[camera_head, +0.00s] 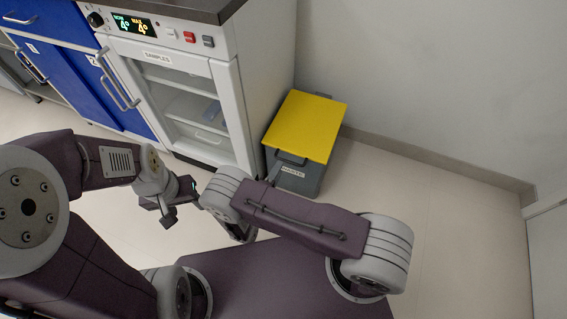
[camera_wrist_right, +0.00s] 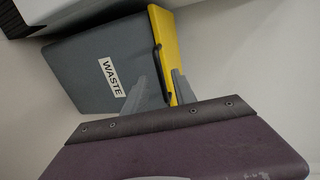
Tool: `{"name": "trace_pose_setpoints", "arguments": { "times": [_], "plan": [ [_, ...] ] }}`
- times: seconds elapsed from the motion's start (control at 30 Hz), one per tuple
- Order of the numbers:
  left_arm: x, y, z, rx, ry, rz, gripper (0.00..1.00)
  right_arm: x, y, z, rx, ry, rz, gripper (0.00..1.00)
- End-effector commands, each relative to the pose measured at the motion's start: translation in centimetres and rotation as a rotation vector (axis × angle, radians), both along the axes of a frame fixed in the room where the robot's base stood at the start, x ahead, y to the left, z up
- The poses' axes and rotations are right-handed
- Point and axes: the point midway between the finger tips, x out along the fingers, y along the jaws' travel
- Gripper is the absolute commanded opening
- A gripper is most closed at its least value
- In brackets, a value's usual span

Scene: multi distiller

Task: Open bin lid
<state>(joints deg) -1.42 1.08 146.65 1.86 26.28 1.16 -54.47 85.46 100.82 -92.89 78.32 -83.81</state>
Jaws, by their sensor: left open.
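The grey waste bin (camera_head: 312,184) stands on the floor beside the sample fridge, and its yellow lid (camera_head: 308,122) lies flat and closed on top. A dark handle (camera_head: 291,158) sits at the lid's front edge. In the right wrist view, the bin body (camera_wrist_right: 88,62), yellow lid (camera_wrist_right: 183,50) and dark handle (camera_wrist_right: 158,65) appear sideways. My right gripper (camera_wrist_right: 158,92) has its grey fingers apart, one on each side of the handle's lower end; contact cannot be told. In the head view, my right arm mostly hides it. My left gripper (camera_head: 170,205) is open and empty, away from the bin.
The white sample fridge (camera_head: 243,110) with a glass door stands left of the bin, with blue cabinets (camera_head: 72,75) further left. A wall (camera_head: 425,85) rises behind and right of the bin. The floor (camera_head: 450,225) to the right is clear.

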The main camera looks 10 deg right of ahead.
Motion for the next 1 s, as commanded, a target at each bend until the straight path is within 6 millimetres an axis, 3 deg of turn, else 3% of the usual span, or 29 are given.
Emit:
{"name": "trace_pose_setpoints", "arguments": {
  "times": [0.1,0.3,0.63,0.73,0.77,1.0],
  "plan": [
    [0.0,0.0,-1.9,0.000,0.001,0.000,0.56,2.1,-1.6,-1.2,0.001,-0.001,-0.007,0.32],
    [0.0,0.0,-3.1,0.000,0.001,0.000,0.56,4.6,-3.2,-1.5,0.001,-0.001,-0.003,0.32],
    [0.0,0.0,-3.1,0.000,0.001,0.000,0.56,5.1,-3.5,-1.3,0.001,0.000,-0.001,0.32],
    [0.0,0.0,-3.1,0.000,0.001,0.000,0.56,5.1,-3.5,-1.3,0.001,0.000,-0.001,0.05],
    [0.0,0.0,-3.1,0.000,0.001,0.000,0.56,5.1,-3.5,-1.3,0.001,0.000,-0.001,0.00],
    [0.0,0.0,-3.1,0.000,0.001,0.000,0.56,5.1,-3.5,-1.4,0.001,0.000,-0.001,0.00]
  ]
}}
